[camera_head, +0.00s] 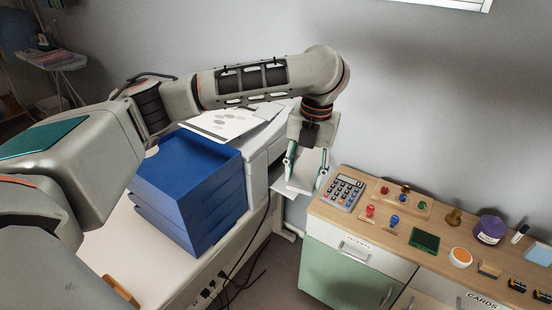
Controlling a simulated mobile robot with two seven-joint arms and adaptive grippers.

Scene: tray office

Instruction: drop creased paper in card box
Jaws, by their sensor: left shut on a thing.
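My left gripper (306,182) hangs fingers-down from the arm, just left of the wooden-topped cabinet. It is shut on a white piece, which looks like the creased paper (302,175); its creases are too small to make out. The paper is between the two fingers, in front of a pale shelf-like part behind. A label reading CARDS (483,300) shows on the cabinet front at the lower right edge. I cannot tell whether the card box is there, as the picture cuts it off. My right gripper is not in view.
A stack of blue trays (188,185) stands on the white desk (125,243) at left. Cables hang between desk and cabinet.

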